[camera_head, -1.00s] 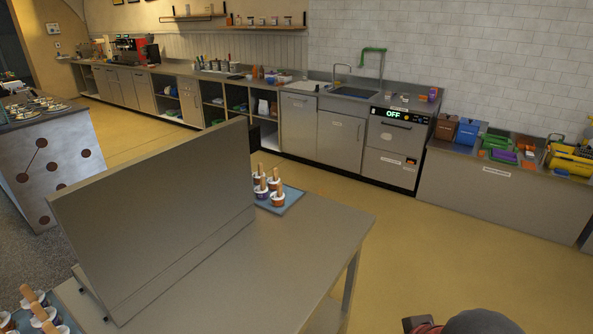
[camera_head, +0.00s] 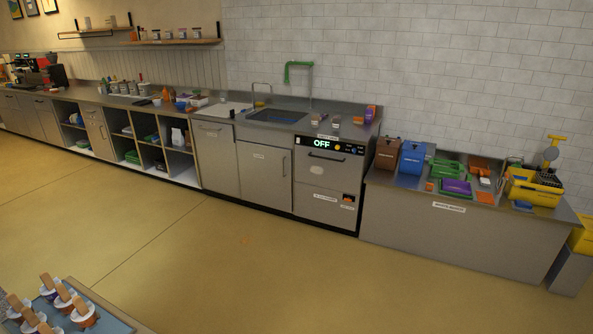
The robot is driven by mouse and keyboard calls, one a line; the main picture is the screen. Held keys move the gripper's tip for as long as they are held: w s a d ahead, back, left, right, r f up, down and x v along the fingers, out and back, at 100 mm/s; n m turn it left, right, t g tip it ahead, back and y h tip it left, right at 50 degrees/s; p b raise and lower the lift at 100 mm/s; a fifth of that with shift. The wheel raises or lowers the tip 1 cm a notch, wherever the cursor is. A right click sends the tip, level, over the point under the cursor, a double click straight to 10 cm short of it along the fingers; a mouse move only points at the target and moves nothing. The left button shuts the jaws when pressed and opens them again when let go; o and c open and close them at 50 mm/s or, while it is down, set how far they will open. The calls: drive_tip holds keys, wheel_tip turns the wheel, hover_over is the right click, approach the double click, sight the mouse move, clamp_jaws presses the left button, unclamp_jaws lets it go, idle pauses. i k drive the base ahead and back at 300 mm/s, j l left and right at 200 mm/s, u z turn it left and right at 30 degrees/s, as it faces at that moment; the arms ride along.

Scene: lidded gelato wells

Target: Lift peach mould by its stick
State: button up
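Several small moulds with wooden sticks standing up from them sit on a blue tray (camera_head: 112,324) at the bottom left. The nearest to the right is an orange-brown mould (camera_head: 84,316) with a white top. Others beside it look white and dark, and I cannot tell which one is the peach mould. The tray is cut off by the picture's lower edge. My gripper is not in view.
Open yellow floor (camera_head: 240,265) fills the middle. A long counter with a sink (camera_head: 276,116) and a dishwasher (camera_head: 328,186) reading OFF runs along the wall. A low bench (camera_head: 455,222) with coloured bins and a yellow bucket (camera_head: 535,188) stands right.

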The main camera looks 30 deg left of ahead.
sight(63, 301)
drive_tip(key=i+u, duration=0.3)
drive_tip(key=i, duration=0.2)
drive_tip(key=i+u, duration=0.25)
drive_tip(key=i, duration=0.2)
drive_tip(key=i+l+u, duration=0.15)
drive_tip(key=i+u, duration=0.15)
drive_tip(key=i, duration=0.15)
drive_tip(key=i+l+u, duration=0.3)
drive_tip(key=i, duration=0.2)
drive_tip(key=i+j+u, duration=0.3)
drive_tip(key=u, duration=0.15)
drive_tip(key=i+j+u, duration=0.15)
drive_tip(key=i+u, duration=0.55)
drive_tip(key=u, duration=0.2)
drive_tip(key=i+u, duration=0.45)
drive_tip(key=i+l+u, duration=0.25)
drive_tip(key=u, duration=0.2)
drive_tip(key=i+j+u, duration=0.1)
drive_tip(key=i+u, duration=0.15)
drive_tip(key=u, duration=0.15)
drive_tip(key=i+u, duration=0.35)
drive_tip(key=i+l+u, duration=0.1)
drive_tip(key=u, duration=0.3)
drive_tip(key=i+l+u, duration=0.2)
drive_tip(key=i+u, duration=0.15)
